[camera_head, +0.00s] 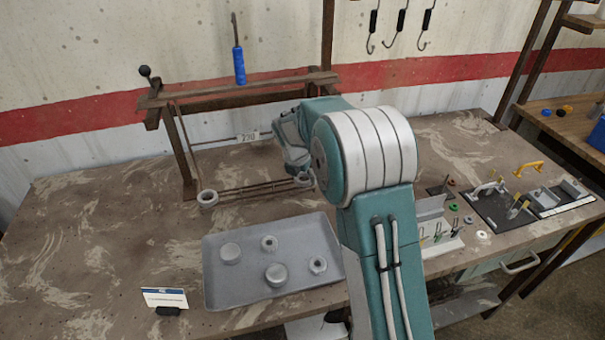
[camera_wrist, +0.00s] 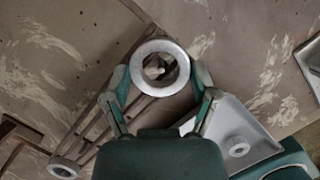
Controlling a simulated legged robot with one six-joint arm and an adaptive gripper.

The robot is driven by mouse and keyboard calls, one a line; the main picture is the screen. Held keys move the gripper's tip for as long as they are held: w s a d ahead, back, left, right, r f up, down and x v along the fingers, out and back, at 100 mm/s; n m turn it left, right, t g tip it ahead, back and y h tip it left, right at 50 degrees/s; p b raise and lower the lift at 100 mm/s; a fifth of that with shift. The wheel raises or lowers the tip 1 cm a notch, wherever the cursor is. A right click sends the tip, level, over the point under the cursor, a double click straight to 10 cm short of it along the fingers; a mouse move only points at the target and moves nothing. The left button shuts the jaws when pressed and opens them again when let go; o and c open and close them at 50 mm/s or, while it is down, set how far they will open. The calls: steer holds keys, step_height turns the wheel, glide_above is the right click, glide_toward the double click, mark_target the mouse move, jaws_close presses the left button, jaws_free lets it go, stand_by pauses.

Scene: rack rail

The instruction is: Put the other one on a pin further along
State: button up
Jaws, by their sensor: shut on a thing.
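A grey metal ring (camera_wrist: 160,66) is between the two fingers of my gripper (camera_wrist: 161,78) in the wrist view. My gripper is shut on it. A pale tip, apparently a pin end, shows inside the ring's hole; I cannot tell how far down the ring sits. In the head view this ring (camera_head: 304,180) is at the right end of the low rails (camera_head: 250,190), partly hidden by my arm. A second ring (camera_head: 207,198) is at the left end of the rails; it also shows in the wrist view (camera_wrist: 63,168).
A grey tray (camera_head: 215,290) in front holds several round metal parts. A small sign (camera_head: 165,299) stands front left. Bench tools (camera_head: 490,190) lie at right.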

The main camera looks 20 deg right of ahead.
steer(key=shift+f, duration=0.15)
steer(key=o, duration=1)
steer(key=v, duration=1.2)
steer(key=shift+s+a+f, duration=0.1)
